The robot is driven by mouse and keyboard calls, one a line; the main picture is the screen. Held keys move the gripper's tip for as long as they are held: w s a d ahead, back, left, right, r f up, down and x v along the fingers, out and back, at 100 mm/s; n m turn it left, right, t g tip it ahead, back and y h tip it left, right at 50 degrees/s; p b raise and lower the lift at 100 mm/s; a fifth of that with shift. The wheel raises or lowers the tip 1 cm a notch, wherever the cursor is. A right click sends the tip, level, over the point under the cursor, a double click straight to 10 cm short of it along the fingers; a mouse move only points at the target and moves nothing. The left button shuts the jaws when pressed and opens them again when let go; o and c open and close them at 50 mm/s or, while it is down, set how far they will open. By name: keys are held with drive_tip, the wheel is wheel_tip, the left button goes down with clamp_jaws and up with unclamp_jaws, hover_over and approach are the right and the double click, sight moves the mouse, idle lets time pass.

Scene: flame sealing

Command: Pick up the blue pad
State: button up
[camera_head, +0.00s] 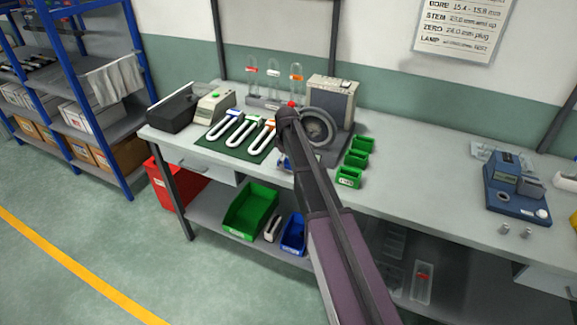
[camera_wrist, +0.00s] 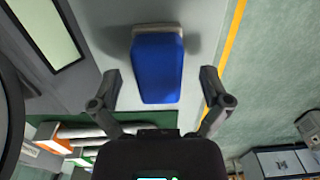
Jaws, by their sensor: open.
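The blue pad (camera_wrist: 157,66) lies on the grey bench top near its edge, in the middle of the wrist view. It is a blue block with a pale beige end. In the head view only a small bit of blue (camera_head: 284,163) shows beside my arm, probably the same pad. My gripper (camera_wrist: 160,74) is open, one finger on each side of the pad in the wrist view, and the fingers look apart from it. Its height above the pad is hard to tell. In the head view my arm hides the gripper.
A green mat (camera_head: 227,142) with white U-shaped tubes lies left of my arm. A round grey dial machine (camera_head: 318,127) stands behind it, and small green bins (camera_head: 349,177) stand to the right. The bench top further right is clear up to a blue device (camera_head: 517,190).

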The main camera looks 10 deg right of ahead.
sight(286, 160)
drive_tip(key=c, duration=1.2)
drive_tip(key=shift+c, duration=0.2)
drive_tip(key=shift+r, duration=0.15)
wheel_tip(286, 160, up, 3)
drive_tip(key=p, duration=0.3)
drive_tip(key=s+r+p, duration=0.1)
drive_tip(key=s+p, duration=0.1)
drive_tip(key=s, duration=1.4)
drive_tip(key=shift+d+r, duration=0.15)
drive_tip(key=shift+r, duration=0.2)
